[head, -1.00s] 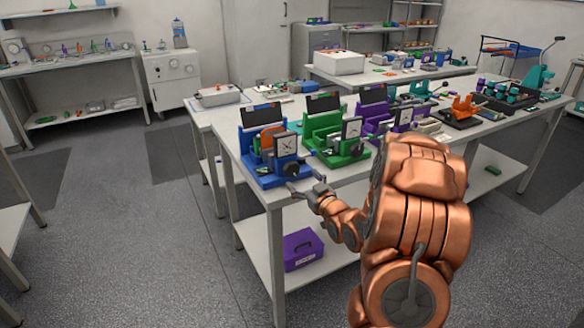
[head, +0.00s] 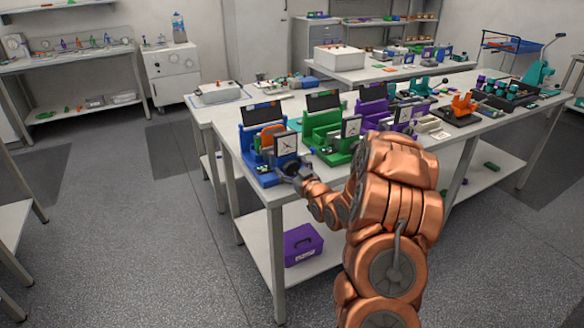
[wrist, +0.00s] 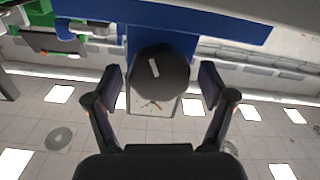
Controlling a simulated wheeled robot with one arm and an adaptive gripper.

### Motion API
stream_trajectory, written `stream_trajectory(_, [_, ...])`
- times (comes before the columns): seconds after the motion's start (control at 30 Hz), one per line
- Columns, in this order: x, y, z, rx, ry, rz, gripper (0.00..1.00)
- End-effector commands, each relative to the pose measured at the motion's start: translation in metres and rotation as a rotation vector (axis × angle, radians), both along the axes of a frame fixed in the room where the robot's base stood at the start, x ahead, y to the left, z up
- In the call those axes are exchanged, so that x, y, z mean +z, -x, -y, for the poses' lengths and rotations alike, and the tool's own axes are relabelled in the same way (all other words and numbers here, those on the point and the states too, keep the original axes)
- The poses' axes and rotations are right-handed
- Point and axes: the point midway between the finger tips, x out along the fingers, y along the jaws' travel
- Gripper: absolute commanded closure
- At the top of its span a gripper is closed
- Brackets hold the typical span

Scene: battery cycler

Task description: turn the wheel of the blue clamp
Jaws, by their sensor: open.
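The blue clamp (head: 254,160) stands at the front left corner of the white table, with a square dial gauge (head: 286,144) on its front. In the wrist view its dark round wheel (wrist: 160,72), marked with a white line, sits between the two fingers, below the blue body (wrist: 190,20). My gripper (wrist: 159,88) is open, with a gap visible on each side of the wheel. In the head view my gripper (head: 292,170) is at the clamp's front right and hides most of the wheel.
A green clamp (head: 328,142) stands close to the right of the blue one, and a purple clamp (head: 373,110) beyond it. A purple box (head: 302,246) sits on the lower shelf. The floor left of the table is clear.

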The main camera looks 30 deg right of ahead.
Motion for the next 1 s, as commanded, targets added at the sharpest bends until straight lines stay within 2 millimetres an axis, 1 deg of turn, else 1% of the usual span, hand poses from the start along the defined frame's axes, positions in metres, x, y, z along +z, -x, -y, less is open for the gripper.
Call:
stream_trajectory(0.1, [0.0,0.0001,0.0,0.0,0.0,0.0,0.18])
stream_trajectory(0.67, [0.0003,0.0002,0.0001,0.0,0.001,0.001,0.76])
stream_trajectory(0.7, [0.0002,0.0002,0.0001,0.0,0.001,0.001,0.78])
stream_trajectory(0.83, [-0.0008,0.0001,0.0004,-0.001,-0.023,0.003,0.79])
stream_trajectory(1.0, [-0.0021,0.0002,0.0012,-0.001,-0.14,0.015,0.79])
